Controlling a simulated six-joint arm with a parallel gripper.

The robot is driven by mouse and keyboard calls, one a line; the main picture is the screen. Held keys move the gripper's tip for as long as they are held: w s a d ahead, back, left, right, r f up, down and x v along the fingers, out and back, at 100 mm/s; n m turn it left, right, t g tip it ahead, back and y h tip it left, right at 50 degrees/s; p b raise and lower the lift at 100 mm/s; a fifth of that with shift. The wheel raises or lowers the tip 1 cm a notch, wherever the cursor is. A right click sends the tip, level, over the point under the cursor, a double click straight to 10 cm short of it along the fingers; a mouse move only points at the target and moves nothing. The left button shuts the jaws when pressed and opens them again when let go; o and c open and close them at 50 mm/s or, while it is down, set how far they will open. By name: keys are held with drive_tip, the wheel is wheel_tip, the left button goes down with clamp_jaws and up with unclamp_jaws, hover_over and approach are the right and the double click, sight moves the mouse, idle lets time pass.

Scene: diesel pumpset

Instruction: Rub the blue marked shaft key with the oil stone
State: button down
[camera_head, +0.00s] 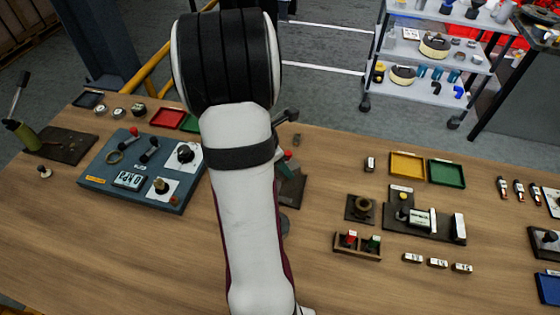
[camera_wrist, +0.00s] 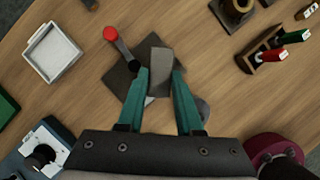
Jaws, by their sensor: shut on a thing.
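My gripper (camera_wrist: 160,74) shows in the wrist view, its two teal fingers shut on a plain grey block (camera_wrist: 159,60) that looks like the oil stone. The block is over a dark base plate (camera_wrist: 122,82) with a red-knobbed lever (camera_wrist: 111,35). I cannot tell whether it touches anything beneath.
A wooden rack (camera_wrist: 263,51) with red and green pieces stands right in the wrist view, a white tray (camera_wrist: 53,51) left. In the head view, a blue-grey panel (camera_head: 110,185) lies left; yellow (camera_head: 407,165) and green (camera_head: 446,173) trays lie right. Bare wood surrounds the plate.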

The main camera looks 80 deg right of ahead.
drive_tip(key=shift+f, duration=2.7)
drive_tip(key=shift+w+f, duration=0.25)
drive_tip(key=shift+f, duration=0.7)
drive_tip(key=shift+w, duration=1.9)
drive_tip(key=s, duration=0.4)
drive_tip(key=shift+s+r, duration=0.15)
drive_tip(key=shift+r, duration=4)
